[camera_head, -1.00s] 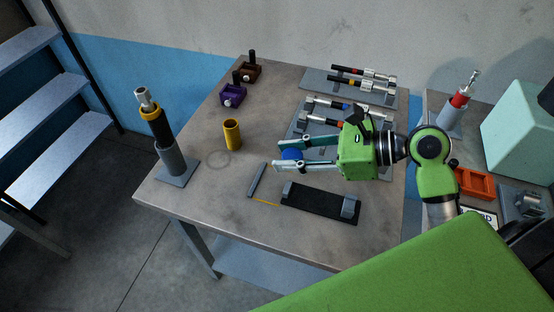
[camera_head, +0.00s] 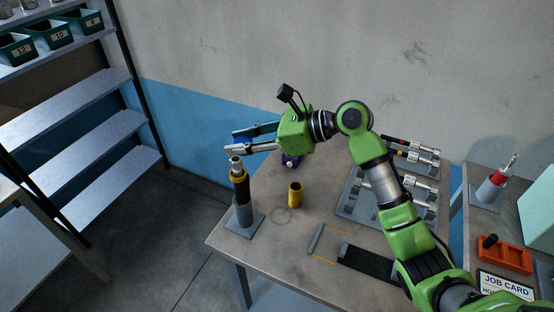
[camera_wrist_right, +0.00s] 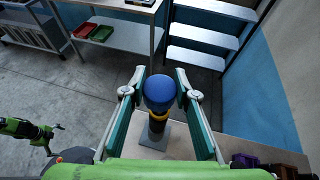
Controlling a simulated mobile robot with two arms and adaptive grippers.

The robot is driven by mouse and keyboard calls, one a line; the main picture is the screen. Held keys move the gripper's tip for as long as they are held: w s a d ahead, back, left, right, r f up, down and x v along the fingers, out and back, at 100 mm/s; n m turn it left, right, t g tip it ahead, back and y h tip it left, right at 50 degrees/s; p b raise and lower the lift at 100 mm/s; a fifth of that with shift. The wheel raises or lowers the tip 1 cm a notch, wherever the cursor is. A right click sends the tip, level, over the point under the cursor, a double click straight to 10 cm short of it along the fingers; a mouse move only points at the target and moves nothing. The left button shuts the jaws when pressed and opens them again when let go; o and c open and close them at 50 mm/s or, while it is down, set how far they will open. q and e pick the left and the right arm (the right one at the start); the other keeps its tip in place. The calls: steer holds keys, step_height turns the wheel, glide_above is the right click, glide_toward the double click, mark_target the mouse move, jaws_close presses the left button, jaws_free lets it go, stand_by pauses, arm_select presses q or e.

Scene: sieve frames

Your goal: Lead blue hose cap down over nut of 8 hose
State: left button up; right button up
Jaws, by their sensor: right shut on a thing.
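My right gripper (camera_head: 235,141) is shut on the blue hose cap (camera_wrist_right: 160,90), which shows as a round blue dome between the fingers in the wrist view. In the head view the cap is mostly hidden by the fingers. A black hose (camera_head: 241,190) with a yellow band and a metal nut (camera_head: 235,163) on top stands upright in a grey stand (camera_head: 244,218) at the table's left. The fingertips appear just above the nut. In the wrist view the cap hides the nut. What seems to be my left gripper (camera_wrist_right: 53,135) is small at the left edge there; its jaws are unclear.
A yellow cup (camera_head: 295,195) stands right of the hose stand. A purple block (camera_head: 291,160) lies partly behind the arm. A rack of hoses (camera_head: 410,185) is at the right. The table's left edge is close to the stand, with shelves (camera_head: 70,130) beyond.

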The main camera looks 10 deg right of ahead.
mark_target(234, 159)
steer(key=shift+w+a+r+p, duration=0.35)
steer(key=shift+w+a+r, duration=0.4)
steer(key=shift+a+r, duration=0.25)
steer(key=shift+a, duration=0.15)
arm_select(q)
steer(key=shift+a+r, duration=0.45)
steer(key=shift+r, duration=0.3)
arm_select(e)
steer(key=shift+r+p, duration=0.15)
steer(key=shift+p, duration=0.45)
steer(key=shift+f+b, duration=0.3)
steer(key=shift+f, duration=0.3)
arm_select(q)
steer(key=shift+r, duration=0.2)
arm_select(e)
steer(key=shift+f, duration=2.05)
steer(key=shift+f, duration=0.2)
